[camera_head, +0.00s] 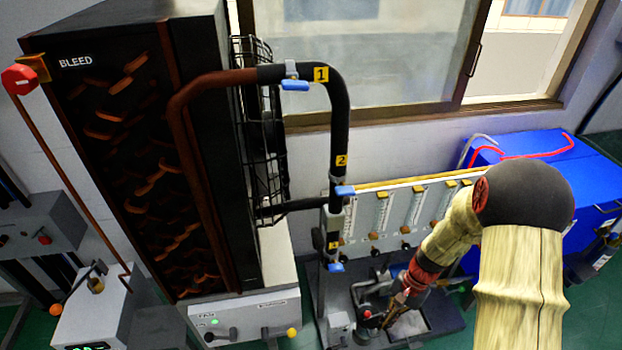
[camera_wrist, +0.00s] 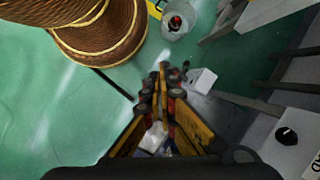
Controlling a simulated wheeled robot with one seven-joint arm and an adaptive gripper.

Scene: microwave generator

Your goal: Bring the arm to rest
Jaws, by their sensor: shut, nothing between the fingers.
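My arm (camera_head: 520,270) reaches in from the lower right of the head view, with a pale, wood-textured surface and a dark round elbow. It bends at the elbow and slants down to the left past a red band. My gripper (camera_head: 385,318) is small there, above the low dark equipment at bottom centre. In the wrist view my gripper (camera_wrist: 162,72) shows its yellow and dark fingers drawn together at the tips. It is shut and holds nothing. I cannot tell whether it touches anything below it.
A tall black cabinet marked BLEED (camera_head: 110,130) stands at left, with a dark pipe (camera_head: 338,120) carrying blue-handled valves. A gauge panel (camera_head: 400,215) and blue box (camera_head: 585,195) stand behind my arm. The wrist view shows brown coiled drums (camera_wrist: 105,35) and open green floor (camera_wrist: 50,120).

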